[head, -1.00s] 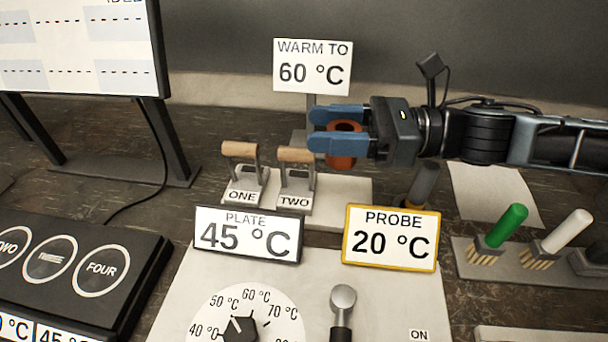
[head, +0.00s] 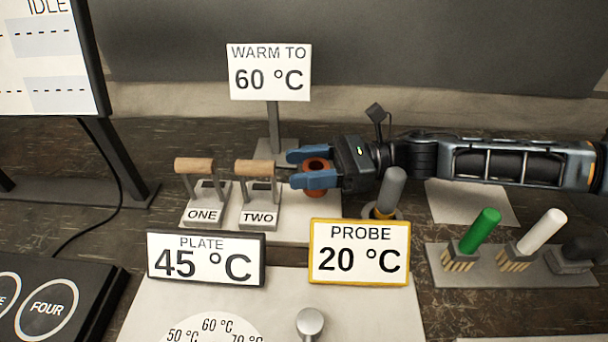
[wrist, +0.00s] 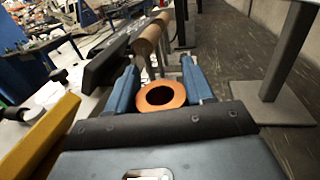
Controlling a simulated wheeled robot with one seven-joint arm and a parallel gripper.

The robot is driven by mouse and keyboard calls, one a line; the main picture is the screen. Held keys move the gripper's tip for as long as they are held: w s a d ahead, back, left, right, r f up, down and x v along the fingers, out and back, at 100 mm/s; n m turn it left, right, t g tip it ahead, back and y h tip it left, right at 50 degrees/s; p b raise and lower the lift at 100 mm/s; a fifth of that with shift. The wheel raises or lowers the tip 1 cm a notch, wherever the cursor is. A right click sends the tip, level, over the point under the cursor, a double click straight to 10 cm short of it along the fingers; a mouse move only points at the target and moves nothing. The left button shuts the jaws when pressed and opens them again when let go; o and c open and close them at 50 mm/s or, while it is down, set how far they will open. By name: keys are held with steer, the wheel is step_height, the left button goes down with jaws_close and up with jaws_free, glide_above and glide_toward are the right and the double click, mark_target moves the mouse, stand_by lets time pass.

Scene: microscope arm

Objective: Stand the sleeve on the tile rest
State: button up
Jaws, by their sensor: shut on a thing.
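The sleeve is a copper-orange hollow cylinder (head: 316,176), upright with its dark bore facing up. My gripper (head: 302,168) reaches in from the right, and its blue fingers are shut on the sleeve from both sides. In the wrist view, the sleeve (wrist: 161,97) sits between the two fingers. It is held over or at the right part of a pale plate (head: 315,228), right of the handle stand marked TWO (head: 260,200). I cannot tell whether its bottom touches the plate. Another pale flat tile (head: 470,200) lies to the right, partly behind my arm.
A stand marked ONE (head: 205,195) is left of TWO. The PROBE sign (head: 359,252) and PLATE sign (head: 205,260) stand in front. A grey cylinder (head: 390,190) rises just right of the sleeve. The WARM TO sign (head: 270,72) stands behind. Green (head: 481,229) and white pegs (head: 541,231) are at right.

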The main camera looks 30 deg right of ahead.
steer(key=shift+f, duration=1.2)
steer(key=o, duration=1.4)
steer(key=shift+f, duration=0.1)
steer(key=shift+r, duration=0.2)
steer(key=b+v, duration=0.1)
steer(key=v, duration=0.5)
steer(key=shift+d+f+b, duration=0.1)
steer(key=shift+f+b, duration=0.1)
steer(key=shift+b, duration=0.2)
steer(key=shift+s+d+r, duration=0.1)
steer(key=shift+s+d, duration=0.2)
steer(key=shift+d, duration=0.25)
